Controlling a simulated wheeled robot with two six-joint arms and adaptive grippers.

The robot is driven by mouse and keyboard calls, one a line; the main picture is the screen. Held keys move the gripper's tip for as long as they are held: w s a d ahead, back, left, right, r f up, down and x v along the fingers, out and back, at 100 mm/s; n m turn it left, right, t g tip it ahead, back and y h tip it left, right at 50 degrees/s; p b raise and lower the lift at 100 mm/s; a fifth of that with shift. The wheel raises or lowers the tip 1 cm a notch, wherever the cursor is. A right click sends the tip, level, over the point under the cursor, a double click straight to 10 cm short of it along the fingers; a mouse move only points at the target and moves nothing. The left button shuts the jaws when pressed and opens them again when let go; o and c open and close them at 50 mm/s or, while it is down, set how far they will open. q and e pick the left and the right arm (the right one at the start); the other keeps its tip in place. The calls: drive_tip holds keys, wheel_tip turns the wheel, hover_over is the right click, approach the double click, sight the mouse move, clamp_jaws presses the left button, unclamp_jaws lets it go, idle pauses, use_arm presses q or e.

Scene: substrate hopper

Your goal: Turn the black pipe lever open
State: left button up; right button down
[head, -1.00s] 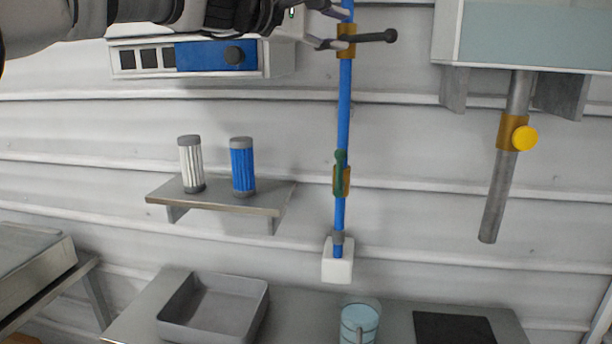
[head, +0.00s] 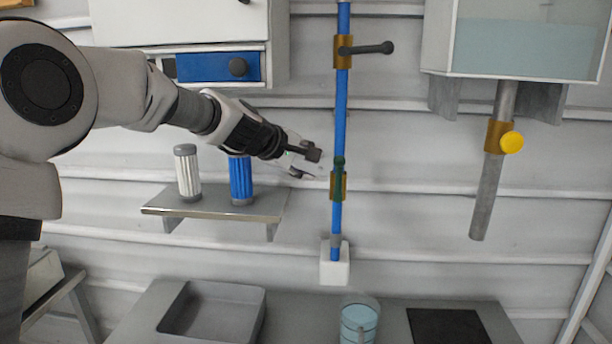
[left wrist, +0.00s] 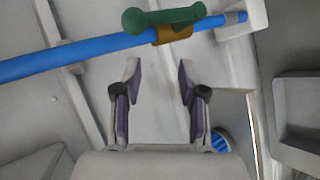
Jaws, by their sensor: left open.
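The black pipe lever (head: 368,48) sticks out to the right from a brass valve (head: 343,51) high on the blue vertical pipe (head: 340,110). A green lever (head: 338,174) sits on a lower brass valve of the same pipe and lies along it. My left gripper (head: 314,163) is open and empty, just left of the pipe near the green lever and well below the black one. In the left wrist view the green lever (left wrist: 165,18) lies beyond the open fingers, apart from them. The black lever is not in that view. My right gripper is not in view.
A shelf (head: 160,208) with a white filter (head: 187,172) and a blue filter (head: 241,182) stands behind and below my left arm. A tank with a grey pipe and yellow knob (head: 512,142) is at the right. A grey tray (head: 255,318) and a beaker (head: 358,322) are below.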

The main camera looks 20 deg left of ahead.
use_arm(q)
drive_tip(key=f, duration=0.3)
drive_tip(key=shift+w+f+g+y, duration=0.3)
drive_tip(key=shift+f, duration=0.05)
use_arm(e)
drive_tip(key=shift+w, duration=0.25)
